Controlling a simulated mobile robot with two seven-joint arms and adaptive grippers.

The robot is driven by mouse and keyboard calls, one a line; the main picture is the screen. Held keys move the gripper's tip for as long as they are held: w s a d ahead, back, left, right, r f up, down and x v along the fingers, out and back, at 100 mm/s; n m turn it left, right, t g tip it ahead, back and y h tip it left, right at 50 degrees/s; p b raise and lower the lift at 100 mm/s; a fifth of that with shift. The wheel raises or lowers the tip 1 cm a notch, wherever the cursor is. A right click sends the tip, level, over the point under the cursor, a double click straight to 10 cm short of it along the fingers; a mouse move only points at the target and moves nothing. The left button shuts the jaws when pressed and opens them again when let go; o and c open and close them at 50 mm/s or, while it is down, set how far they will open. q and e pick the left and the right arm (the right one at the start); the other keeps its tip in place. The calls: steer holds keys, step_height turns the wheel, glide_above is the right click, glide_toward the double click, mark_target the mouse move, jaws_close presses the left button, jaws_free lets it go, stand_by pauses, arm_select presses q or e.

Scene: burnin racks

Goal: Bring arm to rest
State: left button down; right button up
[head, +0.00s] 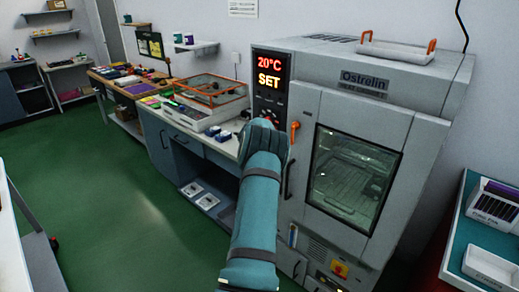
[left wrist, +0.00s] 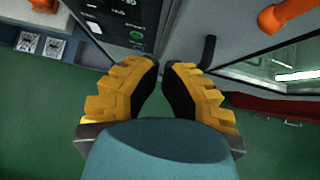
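My left arm comes up from the bottom of the head view. Its wrist is in front of the chamber's control panel (head: 270,85) and hides the left gripper's fingers there. In the left wrist view, my left gripper (left wrist: 161,66) has its yellow, black-padded fingers angled inward. The tips nearly meet with a thin gap, and nothing shows between them. The control panel (left wrist: 122,25) lies just beyond the tips. The oven-like chamber (head: 394,110) is grey, its windowed door (head: 385,112) looks shut, and its display reads 20°C SET. My right gripper is not in view.
An orange lever (head: 295,130) stands out by the door, close to the arm. A bench (head: 190,138) with an orange-framed case (head: 209,92) stands left of the chamber. A teal-topped table (head: 455,235) with white trays is at the right. Green floor is open at the left.

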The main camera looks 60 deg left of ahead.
arm_select(q)
steer(key=v, duration=0.6)
steer(key=shift+s, duration=0.1)
steer(key=w+d+f+n+t+h, duration=0.2)
steer(key=w+d+f+n, duration=0.75)
steer(key=d, duration=0.55)
steer(key=w+d+f+n+h+b, duration=0.1)
steer(key=w+d+f+n, duration=0.25)
steer(key=d, duration=0.65)
steer(key=w+d+f+n+h, duration=0.2)
steer(key=d+f+n, duration=0.3)
steer(key=d, duration=0.6)
steer(key=s+d+f+n+g+h+b, duration=0.1)
steer(key=s+d+f+n+g, duration=0.2)
steer(key=d, duration=0.7)
steer(key=s+d+f+n+g+h, duration=0.1)
steer(key=s+d+f+n, duration=0.3)
steer(key=d, duration=0.7)
steer(key=s+d+n+g+h, duration=0.1)
steer(key=s+d+n+g, duration=0.2)
steer(key=s+d+n, duration=0.4)
steer(key=s+d, duration=0.6)
steer(key=shift+g+b, duration=0.35)
steer(key=shift+g, duration=0.05)
